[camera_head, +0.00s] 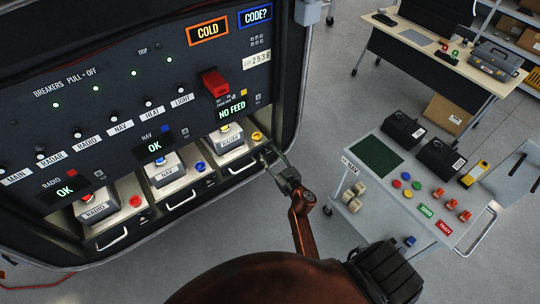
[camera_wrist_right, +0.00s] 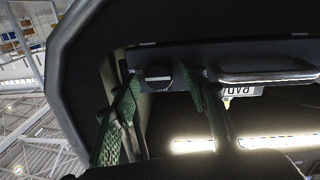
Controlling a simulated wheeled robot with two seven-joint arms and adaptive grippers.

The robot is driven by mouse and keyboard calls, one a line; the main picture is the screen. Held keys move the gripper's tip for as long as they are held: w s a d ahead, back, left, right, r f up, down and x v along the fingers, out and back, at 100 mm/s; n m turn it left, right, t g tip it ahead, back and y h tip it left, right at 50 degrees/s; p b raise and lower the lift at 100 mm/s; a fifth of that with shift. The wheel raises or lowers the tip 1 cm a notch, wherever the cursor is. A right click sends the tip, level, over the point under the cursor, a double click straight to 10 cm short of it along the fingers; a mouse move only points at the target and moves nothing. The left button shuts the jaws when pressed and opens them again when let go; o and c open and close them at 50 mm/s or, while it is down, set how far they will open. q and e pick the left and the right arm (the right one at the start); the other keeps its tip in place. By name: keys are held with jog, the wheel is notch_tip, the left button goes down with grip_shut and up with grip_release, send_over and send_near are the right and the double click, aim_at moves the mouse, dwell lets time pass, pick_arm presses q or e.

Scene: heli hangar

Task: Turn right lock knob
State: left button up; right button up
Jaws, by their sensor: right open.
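The right lock knob (camera_wrist_right: 158,77) shows in the right wrist view as a small dark round knob with a pale slot, on the front of the right-hand tray. My right gripper (camera_wrist_right: 163,82) is open, with one green-padded finger on each side of the knob. I cannot tell whether the pads touch it. In the head view my right gripper (camera_head: 271,158) is at the right front end of the bottom module row, and it hides the knob there. A tray handle (camera_wrist_right: 268,76) is beside the knob; it also shows in the head view (camera_head: 243,168). My left gripper is not in view.
The dark panel (camera_head: 110,95) carries a red switch (camera_head: 215,83), several breaker knobs and displays reading OK and NO FEED. The cabinet's side edge (camera_head: 300,70) is close to my right gripper. A cart (camera_head: 376,203) with colored parts and a desk (camera_head: 450,62) stand at right.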

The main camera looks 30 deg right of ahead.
jog(key=shift+c, duration=0.2)
grip_shut()
jog(key=shift+f+n, duration=0.1)
jog(key=shift+n, duration=0.3)
jog(key=n+b, duration=0.2)
jog(key=n, duration=0.1)
jog(key=shift+f, duration=0.15)
jog(key=n+b, duration=0.3)
jog(key=n, duration=0.2)
jog(key=shift+f+t, duration=0.1)
jog(key=shift+t, duration=0.2)
jog(key=n+y+b, duration=0.1)
jog(key=n+b, duration=0.2)
jog(key=n, duration=0.3)
jog(key=shift+f+b, duration=0.1)
jog(key=shift+b, duration=0.25)
jog(key=shift+n+b, duration=1.05)
jog(key=shift+n, duration=1.05)
jog(key=shift+y, duration=0.3)
